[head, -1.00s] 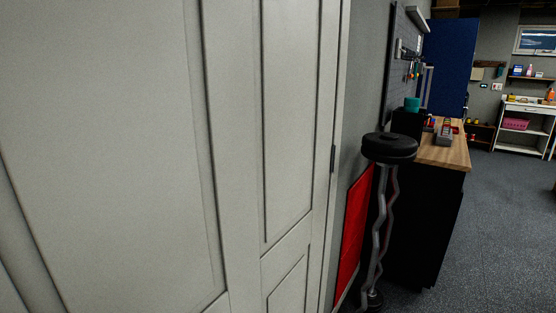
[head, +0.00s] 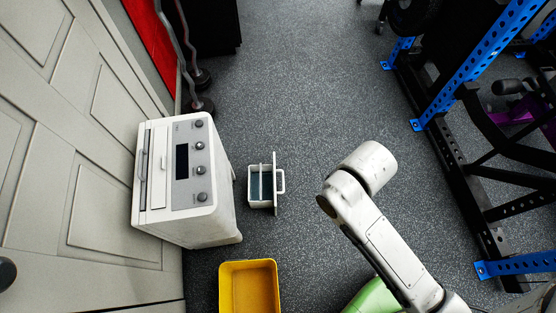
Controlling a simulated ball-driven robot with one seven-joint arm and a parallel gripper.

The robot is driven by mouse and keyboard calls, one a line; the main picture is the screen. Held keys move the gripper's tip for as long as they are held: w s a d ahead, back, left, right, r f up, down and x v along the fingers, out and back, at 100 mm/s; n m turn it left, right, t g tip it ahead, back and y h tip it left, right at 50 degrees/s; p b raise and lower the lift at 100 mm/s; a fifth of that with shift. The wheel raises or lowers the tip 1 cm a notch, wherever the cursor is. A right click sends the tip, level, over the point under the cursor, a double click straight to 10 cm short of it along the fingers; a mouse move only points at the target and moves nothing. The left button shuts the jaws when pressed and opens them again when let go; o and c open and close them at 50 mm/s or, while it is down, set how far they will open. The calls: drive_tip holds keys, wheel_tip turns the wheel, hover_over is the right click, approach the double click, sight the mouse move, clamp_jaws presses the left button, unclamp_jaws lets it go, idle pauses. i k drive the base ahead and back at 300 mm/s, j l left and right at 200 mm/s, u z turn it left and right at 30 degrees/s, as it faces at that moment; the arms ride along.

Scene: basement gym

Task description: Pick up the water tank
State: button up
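The water tank (head: 262,204) is a small white open box with a handle on its right side and a blue-grey inside. It stands on the floor to the right of a white appliance (head: 218,205) with a dark display and several knobs. A narrow gap shows between the two. My arm comes in from the lower right, and its bent white links are right of the tank, apart from it in the picture. My gripper is not visible, so I cannot see its fingers.
A yellow bin (head: 249,287) is on the floor below the tank in the picture. A pale door (head: 60,150) is at the left. Curl bars (head: 187,75) stand at the top left. A blue-and-black rack (head: 450,90) is at the right. Speckled floor (head: 300,80) beyond the tank is clear.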

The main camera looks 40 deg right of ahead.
sight(267, 184)
drive_tip(key=k+l, duration=0.1)
drive_tip(key=k, duration=0.35)
drive_tip(key=k+l, duration=0.1)
drive_tip(key=k, duration=0.35)
drive_tip(key=k+l+z, duration=0.1)
drive_tip(key=k, duration=0.35)
drive_tip(key=k+j+u, duration=0.1)
drive_tip(key=j+u, duration=0.4)
drive_tip(key=j, duration=0.2)
drive_tip(key=i+l+z, duration=0.2)
drive_tip(key=i+l, duration=0.2)
drive_tip(key=i, duration=0.15)
drive_tip(key=i+l+z, duration=0.2)
drive_tip(key=i, duration=0.4)
drive_tip(key=i+l+z, duration=0.25)
drive_tip(key=i, duration=0.35)
drive_tip(key=i+l+z, duration=0.2)
drive_tip(key=i, duration=0.4)
